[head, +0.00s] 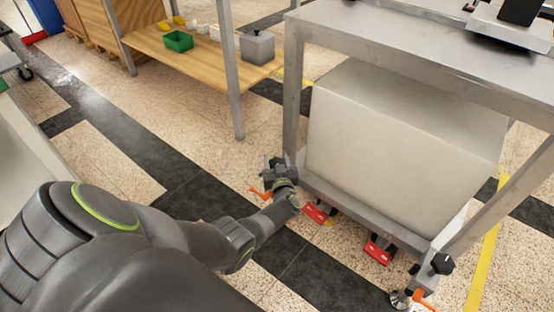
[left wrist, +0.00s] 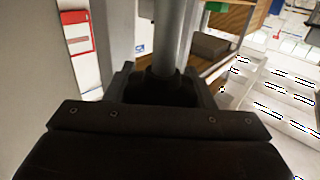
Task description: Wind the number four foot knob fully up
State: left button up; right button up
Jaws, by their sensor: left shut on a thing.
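My left gripper (head: 274,168) is low beside the left leg of the metal gantry frame (head: 293,95). In the left wrist view its jaws are shut on a black foot knob (left wrist: 163,88), which sits under a grey upright rod (left wrist: 178,35). In the head view my gripper hides this knob. An orange lever (head: 260,194) shows just below the gripper. Another black foot knob (head: 442,264) sits untouched at the frame's near right corner, above a round metal foot (head: 399,299). No number is readable on either knob. My right gripper is in neither view.
A large pale block (head: 395,150) fills the space under the frame's top. Red brackets (head: 379,250) stick out low along its near side. A wooden bench (head: 165,48) with a green bin (head: 178,41) stands behind.

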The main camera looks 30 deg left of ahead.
pick_arm(q)
jog(key=shift+s, duration=0.1)
dwell(0.5)
jog(key=o, duration=1)
jog(key=shift+s+d, duration=0.1)
